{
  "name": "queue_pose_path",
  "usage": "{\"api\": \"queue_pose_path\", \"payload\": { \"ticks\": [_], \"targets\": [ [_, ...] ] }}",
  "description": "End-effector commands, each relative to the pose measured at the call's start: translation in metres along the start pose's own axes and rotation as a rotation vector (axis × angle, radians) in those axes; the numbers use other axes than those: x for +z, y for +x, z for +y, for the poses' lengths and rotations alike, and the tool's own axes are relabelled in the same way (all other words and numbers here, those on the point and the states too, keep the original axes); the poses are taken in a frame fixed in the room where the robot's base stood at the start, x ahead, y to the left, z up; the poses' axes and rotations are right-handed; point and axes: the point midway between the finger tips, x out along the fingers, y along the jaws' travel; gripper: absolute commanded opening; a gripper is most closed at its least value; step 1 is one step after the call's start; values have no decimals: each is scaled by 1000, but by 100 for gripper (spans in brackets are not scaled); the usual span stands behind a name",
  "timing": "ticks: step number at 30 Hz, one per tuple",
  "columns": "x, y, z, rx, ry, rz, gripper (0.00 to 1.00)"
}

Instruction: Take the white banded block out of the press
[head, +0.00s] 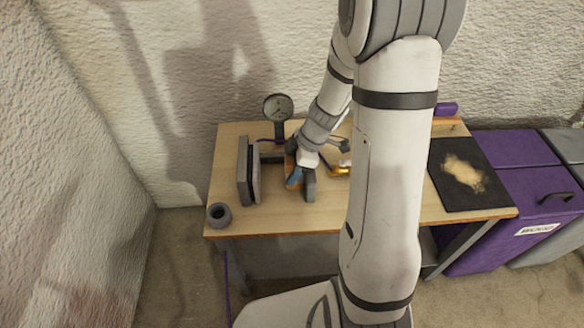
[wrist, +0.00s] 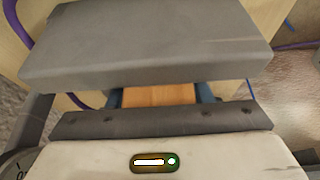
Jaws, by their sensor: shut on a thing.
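The press on the table has a dark grey upright plate (head: 243,172) on the left and a grey jaw (head: 309,186) on the right. My gripper (head: 294,178) is low between these parts. In the wrist view my blue fingers (wrist: 160,95) are shut on an orange-brown wooden-looking piece (wrist: 160,94). A broad grey slab (wrist: 145,45) lies just beyond it. I cannot make out a white surface or bands on the held piece; most of it is hidden.
A round gauge (head: 278,107) stands behind the press, and a grey ring-like cup (head: 219,214) is at the table's front left corner. A black mat with pale dust (head: 463,200) lies at the right.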

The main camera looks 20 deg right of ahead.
Motion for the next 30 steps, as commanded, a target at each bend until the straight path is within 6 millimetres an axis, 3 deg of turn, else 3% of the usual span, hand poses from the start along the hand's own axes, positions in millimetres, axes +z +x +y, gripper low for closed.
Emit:
{"api": "queue_pose_path", "payload": {
  "ticks": [15, 26, 27, 30],
  "targets": [
    [-27, 13, -2, 1, 1, 0, 18],
    [-30, 13, -3, 1, 4, 0, 18],
    [-30, 13, -3, 1, 4, 0, 48],
    [-30, 12, -3, 1, 4, 0, 56]
  ]
}}
